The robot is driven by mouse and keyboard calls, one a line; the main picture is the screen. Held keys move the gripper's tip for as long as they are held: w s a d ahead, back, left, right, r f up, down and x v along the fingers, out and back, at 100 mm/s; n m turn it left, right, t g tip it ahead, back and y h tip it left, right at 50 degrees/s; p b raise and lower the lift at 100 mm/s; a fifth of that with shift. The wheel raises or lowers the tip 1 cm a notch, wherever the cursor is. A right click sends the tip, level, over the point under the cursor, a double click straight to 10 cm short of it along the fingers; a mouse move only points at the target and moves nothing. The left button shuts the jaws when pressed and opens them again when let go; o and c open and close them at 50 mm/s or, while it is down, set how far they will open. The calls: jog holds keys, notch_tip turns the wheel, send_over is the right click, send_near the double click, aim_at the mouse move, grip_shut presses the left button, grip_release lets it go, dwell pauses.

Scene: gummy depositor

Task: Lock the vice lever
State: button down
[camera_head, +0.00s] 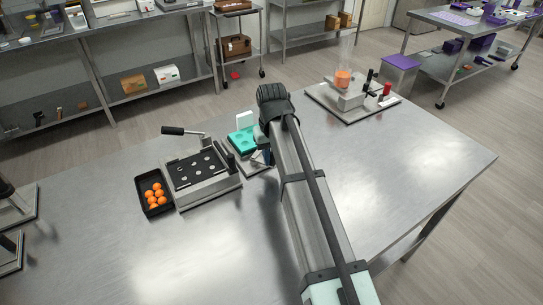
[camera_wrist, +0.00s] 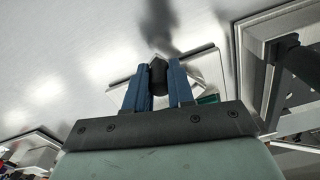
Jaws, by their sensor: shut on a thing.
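My gripper (camera_wrist: 160,66) has two blue fingers, shut on a dark, rounded handle (camera_wrist: 158,74) in the wrist view. This appears to be the vice lever's handle; its link to the vice is hidden. In the head view my gripper (camera_head: 266,155) is low at the right side of a small metal-based fixture with a teal block (camera_head: 243,141) and a white block (camera_head: 245,119). A bit of teal (camera_wrist: 208,99) shows beside the right finger in the wrist view. My arm hides part of the fixture's right side, and the lever's exact angle cannot be told.
Left of the fixture stands a metal press with a holed black plate (camera_head: 196,168) and a black-handled lever (camera_head: 173,130). A black tray (camera_head: 144,183) of orange balls sits beside it. A second station (camera_head: 350,100) stands at the back right. The table's right side (camera_head: 420,155) is clear.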

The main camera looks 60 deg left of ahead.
jog(key=n, duration=0.1)
jog(key=w+a+n, duration=0.1)
jog(key=n, duration=0.1)
jog(key=shift+w+a, duration=0.15)
jog(key=shift+w, duration=0.1)
jog(key=n, duration=0.1)
jog(key=w+a+n, duration=0.1)
jog(key=n, duration=0.1)
jog(key=shift+a, duration=0.15)
jog(key=n, duration=0.1)
jog(key=a+n, duration=0.1)
jog(key=n, duration=0.1)
jog(key=shift+w+a, duration=0.25)
jog(key=shift+a, duration=0.05)
jog(key=shift+a+n, duration=0.6)
jog(key=shift+n, duration=0.7)
jog(key=c, duration=1)
grip_release()
jog(key=shift+o, duration=0.2)
notch_tip(320, 180, up, 14)
